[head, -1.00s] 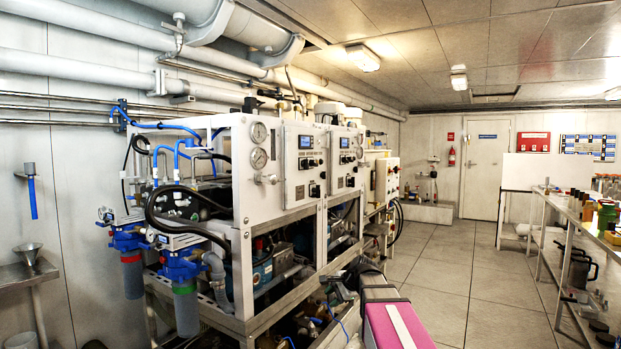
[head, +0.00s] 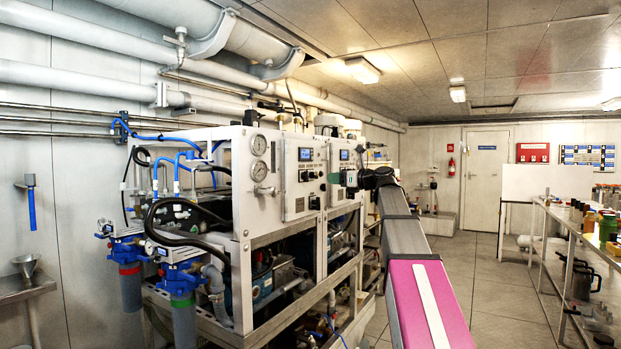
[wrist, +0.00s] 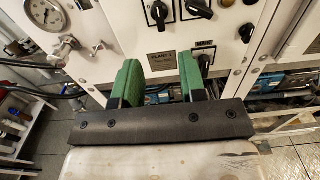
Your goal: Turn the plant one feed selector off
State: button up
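The plant one panel (head: 299,165) is a white box front with a small display and black knobs, in the head view. A label reading PLANT 1 (wrist: 162,56) shows in the wrist view. In the head view my gripper (head: 350,179) is up near the panels, partly hidden by my arm.
Other black knobs (wrist: 160,14) and (wrist: 246,32) are above and right of the fingers. A pressure gauge (wrist: 45,14) and a valve fitting (wrist: 67,45) are at left. Blue filter housings (head: 182,281) stand at the rack's left end. The floor (head: 480,270) at right is clear.

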aim_at(308, 176)
jog(key=x, duration=1)
jog(key=shift+w+a+r, duration=0.15)
jog(key=shift+w+a, duration=0.05)
jog(key=shift+a, duration=0.1)
grip_shut()
